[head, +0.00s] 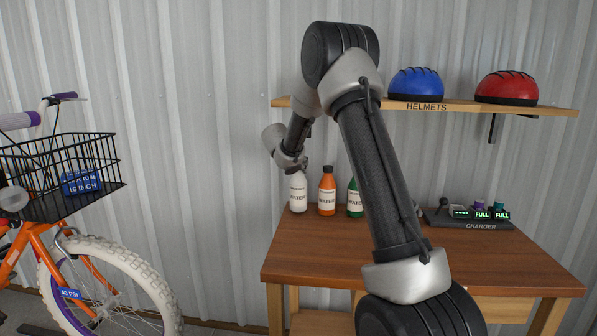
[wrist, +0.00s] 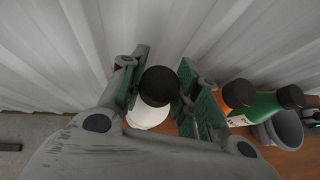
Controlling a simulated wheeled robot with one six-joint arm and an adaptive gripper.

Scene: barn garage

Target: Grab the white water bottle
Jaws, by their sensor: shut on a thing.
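The white water bottle (head: 298,194) stands upright at the left end of the wooden table, with a dark cap and a label. My gripper (head: 291,168) is at its top in the head view. In the wrist view my gripper (wrist: 165,98) has a green-padded finger on each side of the white bottle (wrist: 147,116), just below its black cap. It is shut on the bottle. The bottle's lower part is hidden in the wrist view. I cannot tell whether its base touches the table.
An orange bottle (head: 327,192) and a green bottle (head: 355,198) stand close on the right. A charger (head: 480,222) sits farther right on the table (head: 420,262). A helmet shelf (head: 450,107) hangs above. A bicycle (head: 70,250) stands at left. The metal wall is close behind.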

